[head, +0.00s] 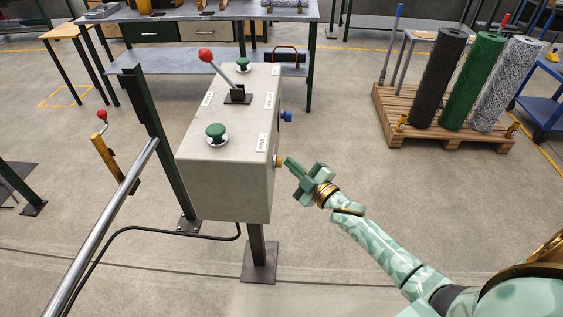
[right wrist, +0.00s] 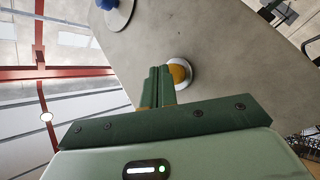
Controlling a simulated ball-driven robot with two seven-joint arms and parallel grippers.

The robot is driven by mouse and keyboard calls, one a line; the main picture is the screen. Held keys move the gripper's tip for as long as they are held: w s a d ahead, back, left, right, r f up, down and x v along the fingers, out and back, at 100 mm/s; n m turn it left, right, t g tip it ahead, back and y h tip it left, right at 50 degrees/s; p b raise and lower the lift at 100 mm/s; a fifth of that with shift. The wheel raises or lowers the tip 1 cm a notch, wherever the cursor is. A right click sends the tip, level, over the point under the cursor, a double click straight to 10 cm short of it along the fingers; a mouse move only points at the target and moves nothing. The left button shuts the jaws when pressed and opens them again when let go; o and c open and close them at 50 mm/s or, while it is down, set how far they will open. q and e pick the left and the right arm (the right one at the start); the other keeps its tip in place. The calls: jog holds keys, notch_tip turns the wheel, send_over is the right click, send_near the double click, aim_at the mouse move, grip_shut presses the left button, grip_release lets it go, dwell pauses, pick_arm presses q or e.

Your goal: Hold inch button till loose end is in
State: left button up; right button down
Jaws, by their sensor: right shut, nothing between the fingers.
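A yellow button (head: 278,162) in a pale ring sits on the right side of the grey control box (head: 222,182). It also shows in the right wrist view (right wrist: 178,74), partly covered by my fingers. My right gripper (head: 289,163) is shut and empty, its fingertips right at the yellow button. I cannot tell whether they touch or press it. The shut fingers also show in the right wrist view (right wrist: 158,86). Which button is the inch button cannot be read from the labels. No loose end can be made out. My left gripper is not in view.
A blue button (head: 286,116) is further back on the same side. The box top carries a red-knobbed lever (head: 207,56) and two green buttons (head: 216,133). A metal rail (head: 112,215) runs at left. Mesh rolls (head: 473,80) stand on a pallet (head: 450,136) at right.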

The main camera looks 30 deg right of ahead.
jog(key=shift+w+a, duration=0.25)
jog(key=shift+a, duration=0.2)
dwell(2.0)
jog(key=shift+d, duration=0.1)
dwell(1.2)
jog(key=shift+s+d, duration=0.45)
jog(key=shift+d, duration=0.25)
jog(key=s+d, duration=0.1)
jog(key=d, duration=0.2)
jog(key=s+d+p, duration=0.1)
jog(key=shift+s+d, duration=0.15)
jog(key=shift+s, duration=0.2)
jog(key=shift+f, duration=0.1)
